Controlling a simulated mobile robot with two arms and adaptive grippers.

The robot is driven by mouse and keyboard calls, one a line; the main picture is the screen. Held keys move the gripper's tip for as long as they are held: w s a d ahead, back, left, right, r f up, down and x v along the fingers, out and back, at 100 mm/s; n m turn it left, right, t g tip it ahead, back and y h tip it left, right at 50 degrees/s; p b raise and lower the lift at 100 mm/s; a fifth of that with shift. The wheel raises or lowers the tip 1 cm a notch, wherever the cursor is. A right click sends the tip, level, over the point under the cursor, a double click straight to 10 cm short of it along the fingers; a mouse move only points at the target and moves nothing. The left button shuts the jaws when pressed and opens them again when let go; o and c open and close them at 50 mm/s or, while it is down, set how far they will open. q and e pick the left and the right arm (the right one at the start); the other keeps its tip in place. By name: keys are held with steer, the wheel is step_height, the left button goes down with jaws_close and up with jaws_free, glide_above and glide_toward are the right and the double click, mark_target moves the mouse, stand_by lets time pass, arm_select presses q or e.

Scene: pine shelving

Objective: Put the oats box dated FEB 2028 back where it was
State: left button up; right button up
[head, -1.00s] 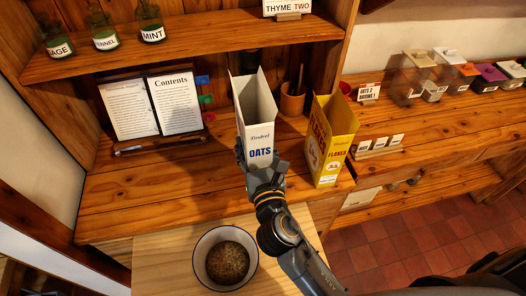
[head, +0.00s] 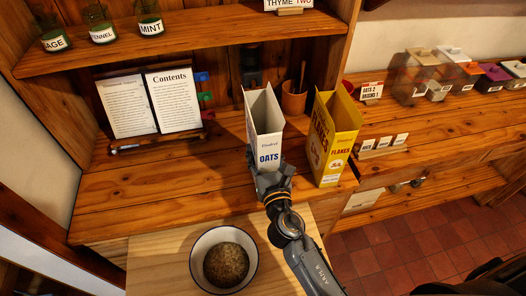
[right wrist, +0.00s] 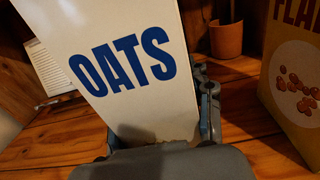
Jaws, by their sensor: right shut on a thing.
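The white oats box (head: 265,128), with its top open and blue OATS lettering, stands roughly upright over the pine counter, left of the yellow flakes box. My right gripper (head: 266,174) is shut on its lower part. In the right wrist view the oats box (right wrist: 115,65) fills the left and middle, and a finger of my right gripper (right wrist: 150,145) shows at its right side. No date is readable on the faces I see. I cannot tell whether its base touches the counter. My left gripper is not in view.
The yellow flakes box (head: 331,140) stands close to the right. A terracotta pot (head: 293,99) is behind. An open book (head: 150,103) leans at the back left. A bowl (head: 224,258) of brown grains is in front. The counter left of the oats box is clear.

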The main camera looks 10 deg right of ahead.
steer(key=shift+f, duration=0.2)
steer(key=o, duration=1.2)
steer(key=shift+o, duration=0.2)
steer(key=shift+r, duration=0.15)
steer(key=s+b, duration=0.3)
steer(key=s, duration=0.9)
steer(key=shift+b, duration=0.4)
